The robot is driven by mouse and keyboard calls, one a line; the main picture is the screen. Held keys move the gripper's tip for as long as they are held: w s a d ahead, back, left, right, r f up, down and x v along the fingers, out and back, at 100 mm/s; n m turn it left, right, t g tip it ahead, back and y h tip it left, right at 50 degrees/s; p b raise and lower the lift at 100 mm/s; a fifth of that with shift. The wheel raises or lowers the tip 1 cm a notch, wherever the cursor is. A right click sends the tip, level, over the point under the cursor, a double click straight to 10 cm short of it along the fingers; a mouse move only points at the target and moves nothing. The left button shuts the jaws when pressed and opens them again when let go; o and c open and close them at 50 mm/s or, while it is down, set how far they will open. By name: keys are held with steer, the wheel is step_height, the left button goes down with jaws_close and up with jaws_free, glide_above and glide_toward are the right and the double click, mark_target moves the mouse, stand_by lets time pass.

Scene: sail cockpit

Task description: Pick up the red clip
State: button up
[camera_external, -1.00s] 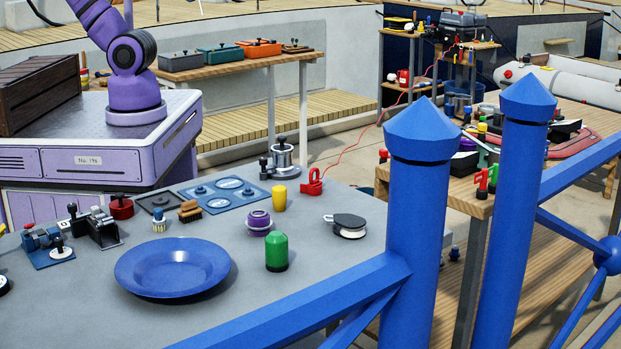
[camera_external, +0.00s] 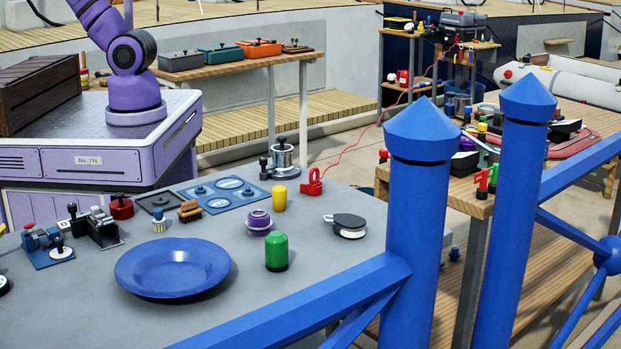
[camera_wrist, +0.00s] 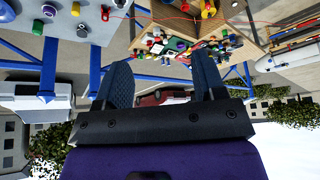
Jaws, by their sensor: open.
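The red clip (camera_external: 311,183) stands near the far right edge of the grey table in the external view, with a thin red cord running from it. In the wrist view, which looks upside down, a small red thing that looks like the clip (camera_wrist: 105,13) shows at the top, left of centre. My gripper (camera_wrist: 163,78) is open and empty in the wrist view, its two dark fingers wide apart and well away from the clip. In the external view only part of my purple arm shows, and the gripper is outside the picture.
A yellow cup (camera_external: 279,198), a silver winch (camera_external: 283,158) and a blue tray (camera_external: 222,193) stand left of the clip. A black-and-white pulley (camera_external: 348,226) lies to its front right. A blue plate (camera_external: 173,267) and green cylinder (camera_external: 276,251) are nearer. Blue railings (camera_external: 413,210) cross the foreground.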

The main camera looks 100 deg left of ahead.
steer(key=shift+w, duration=0.1)
steer(key=w+d+m+g, duration=0.15)
steer(key=w+d, duration=0.25)
steer(key=w, duration=0.7)
steer(key=m+g, duration=0.4)
steer(key=m, duration=0.2)
glide_above(315, 168)
step_height(315, 168, down, 30)
step_height(315, 168, down, 5)
steer(key=shift+s+f, duration=0.1)
steer(key=shift+f, duration=0.1)
steer(key=shift+a+f, duration=0.15)
steer(key=shift+f, duration=2.6)
steer(key=c, duration=1)
